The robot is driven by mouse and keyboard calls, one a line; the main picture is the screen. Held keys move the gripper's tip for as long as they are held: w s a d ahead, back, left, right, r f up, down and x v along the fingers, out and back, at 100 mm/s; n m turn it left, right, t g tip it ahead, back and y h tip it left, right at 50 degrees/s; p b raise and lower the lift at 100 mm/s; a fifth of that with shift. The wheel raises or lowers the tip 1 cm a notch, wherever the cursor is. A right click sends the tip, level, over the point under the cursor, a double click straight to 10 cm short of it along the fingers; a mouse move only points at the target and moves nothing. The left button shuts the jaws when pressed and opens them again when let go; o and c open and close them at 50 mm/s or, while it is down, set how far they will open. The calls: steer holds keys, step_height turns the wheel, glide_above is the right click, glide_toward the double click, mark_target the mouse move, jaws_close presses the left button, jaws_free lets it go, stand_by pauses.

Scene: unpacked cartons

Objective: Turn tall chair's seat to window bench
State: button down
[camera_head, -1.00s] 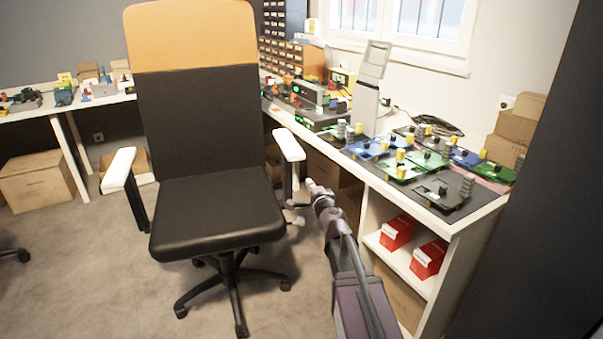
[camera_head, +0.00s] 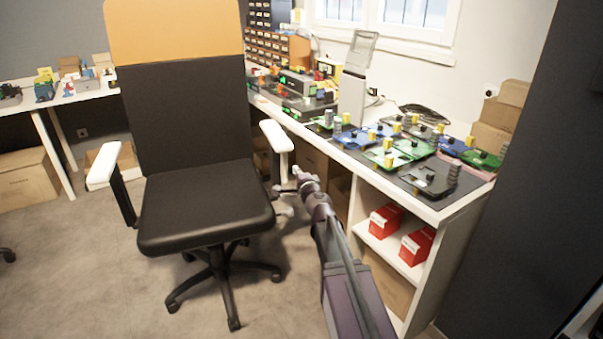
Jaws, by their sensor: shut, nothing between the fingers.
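The tall chair (camera_head: 205,210) stands left of centre with a black seat, an orange-topped high backrest (camera_head: 185,110) and two white armrests. Its seat front faces toward me, and its right side is beside the bench. The window bench (camera_head: 468,210) is a white-edged worktop under the window at the right. My gripper (camera_head: 281,191) is shut and empty, beside the chair's right armrest post, just right of the seat edge. I cannot tell whether it touches the chair.
Circuit boards and devices cover the bench top. Red boxes (camera_head: 385,220) sit on its open shelf. Cartons (camera_head: 27,181) lie under the left table. A dark wall panel (camera_head: 505,200) closes the right side. Grey floor is clear in front of the chair.

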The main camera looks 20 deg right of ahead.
steer(key=w, duration=1.1)
steer(key=shift+w+a, duration=0.25)
steer(key=shift+a, duration=0.05)
